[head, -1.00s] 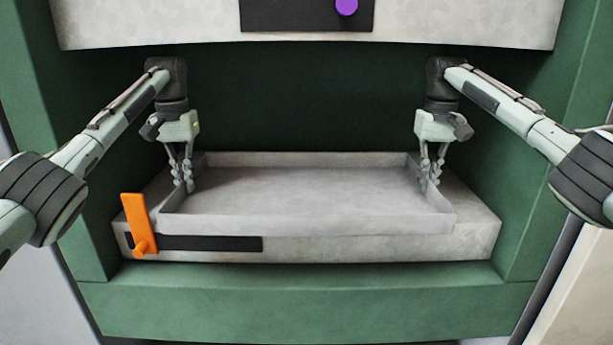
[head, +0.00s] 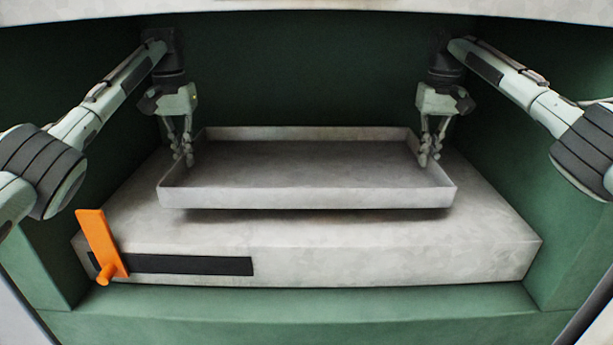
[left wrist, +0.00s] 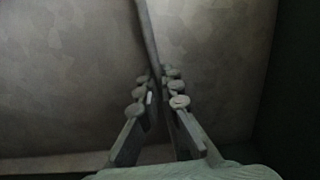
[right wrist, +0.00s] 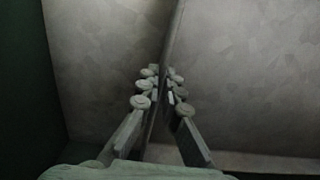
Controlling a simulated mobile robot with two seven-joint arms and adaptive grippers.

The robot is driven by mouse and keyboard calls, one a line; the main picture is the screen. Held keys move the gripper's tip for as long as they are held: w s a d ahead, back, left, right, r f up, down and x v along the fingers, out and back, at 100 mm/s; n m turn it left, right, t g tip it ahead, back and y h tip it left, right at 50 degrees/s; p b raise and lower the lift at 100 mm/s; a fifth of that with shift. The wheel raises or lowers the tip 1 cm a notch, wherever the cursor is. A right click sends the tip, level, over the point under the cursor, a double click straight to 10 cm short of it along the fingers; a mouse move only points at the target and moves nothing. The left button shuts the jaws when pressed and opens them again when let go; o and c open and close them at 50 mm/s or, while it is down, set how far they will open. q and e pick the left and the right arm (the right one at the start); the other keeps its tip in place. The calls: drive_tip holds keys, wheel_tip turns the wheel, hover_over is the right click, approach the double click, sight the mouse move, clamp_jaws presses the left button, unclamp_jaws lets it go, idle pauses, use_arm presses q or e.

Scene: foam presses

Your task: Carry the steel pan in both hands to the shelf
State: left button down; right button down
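The steel pan (head: 310,168) is a wide, shallow grey tray, level and empty, in the middle of the head view. It hangs a little above the press's grey lower block, with a shadow beneath its front wall. My left gripper (head: 183,152) is shut on the pan's left wall; in the left wrist view its fingers (left wrist: 158,95) sit on both sides of the wall. My right gripper (head: 429,153) is shut on the right wall, and the right wrist view shows its fingers (right wrist: 162,92) on both sides of it.
The grey lower block (head: 380,245) fills the press floor. An orange lever (head: 101,245) stands at its front left beside a black strip (head: 190,265). Green press walls (head: 575,190) close in on both sides and the back. A pale upper block (head: 330,8) hangs overhead.

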sight(188, 170)
use_arm(q)
drive_tip(key=shift+s+r, duration=0.1)
drive_tip(key=shift+r, duration=0.05)
use_arm(e)
drive_tip(key=shift+s+r, duration=0.1)
